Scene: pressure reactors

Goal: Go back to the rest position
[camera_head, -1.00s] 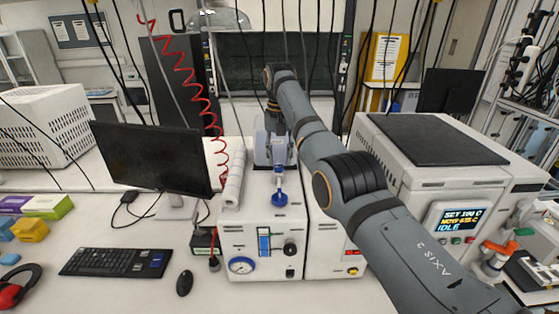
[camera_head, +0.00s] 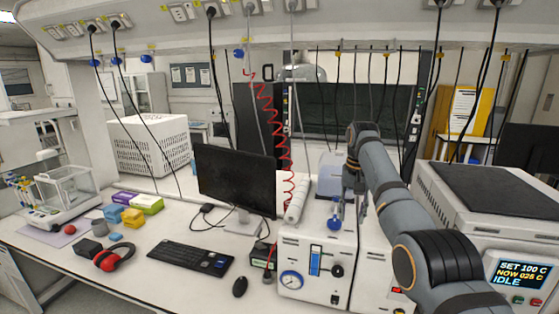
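My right arm (camera_head: 415,230) comes in from the lower right and reaches over a white pressure reactor unit (camera_head: 318,252) with a round gauge. My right gripper (camera_head: 354,181) points down above the back of this unit, beside a blue-capped part (camera_head: 336,222) and a clear upright panel (camera_head: 326,175). The gripper is small and dark, and its fingertips are partly hidden, so I cannot tell whether it is open or shut. My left gripper is not in view.
A monitor (camera_head: 235,178), keyboard (camera_head: 190,257), mouse (camera_head: 240,287) and red headphones (camera_head: 114,258) lie left of the reactor. A large white device (camera_head: 490,215) stands right, its screen (camera_head: 520,274) showing IDLE. Cables and a red coiled hose (camera_head: 270,120) hang overhead.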

